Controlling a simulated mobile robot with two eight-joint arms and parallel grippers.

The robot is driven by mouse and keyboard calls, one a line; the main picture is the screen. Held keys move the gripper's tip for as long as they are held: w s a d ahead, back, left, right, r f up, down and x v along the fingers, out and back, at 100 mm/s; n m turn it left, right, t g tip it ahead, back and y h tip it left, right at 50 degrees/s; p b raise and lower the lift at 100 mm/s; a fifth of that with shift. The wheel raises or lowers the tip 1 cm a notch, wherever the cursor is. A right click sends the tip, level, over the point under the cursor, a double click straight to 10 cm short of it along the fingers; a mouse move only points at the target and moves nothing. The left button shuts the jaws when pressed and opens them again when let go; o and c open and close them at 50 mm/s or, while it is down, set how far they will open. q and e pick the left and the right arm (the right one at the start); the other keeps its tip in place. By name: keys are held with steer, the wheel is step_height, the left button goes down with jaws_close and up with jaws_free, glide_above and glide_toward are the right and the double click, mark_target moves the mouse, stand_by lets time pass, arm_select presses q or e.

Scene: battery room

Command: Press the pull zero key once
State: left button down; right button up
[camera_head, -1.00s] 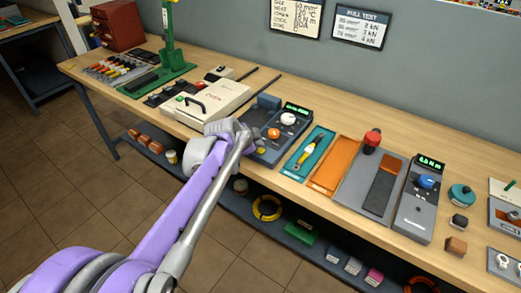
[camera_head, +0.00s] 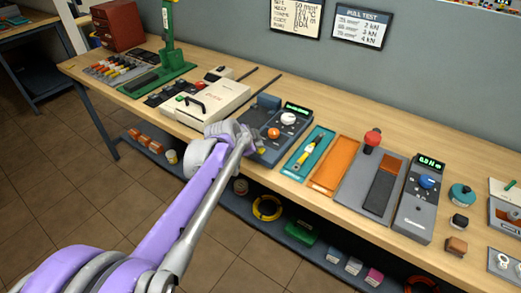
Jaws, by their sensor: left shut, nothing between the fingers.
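I see two grey instruments with lit green displays, and the small key labels cannot be read. One grey-blue instrument (camera_head: 271,147) has a white knob (camera_head: 288,118) and an orange round button (camera_head: 273,133). The other grey instrument (camera_head: 416,208), further right, has a blue round knob (camera_head: 427,182) under its display (camera_head: 430,162). My left gripper (camera_head: 256,143) is shut and empty at the near left edge of the first instrument. It hides part of that instrument's left side, and I cannot tell whether it touches. My right gripper is out of view.
A cream box with a black handle (camera_head: 206,100) stands left of my gripper. A teal tray (camera_head: 309,153), an orange tray (camera_head: 336,165) and a grey plate with a red knob (camera_head: 358,185) lie between the instruments. Bench space is free behind them.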

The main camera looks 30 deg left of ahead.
arm_select(q)
steer(key=shift+f, duration=0.6)
stand_by(0.7)
stand_by(0.3)
steer(key=shift+r+p, duration=0.65)
steer(key=shift+r, duration=0.25)
step_height(320, 180, up, 5)
steer(key=p, duration=0.4)
stand_by(0.5)
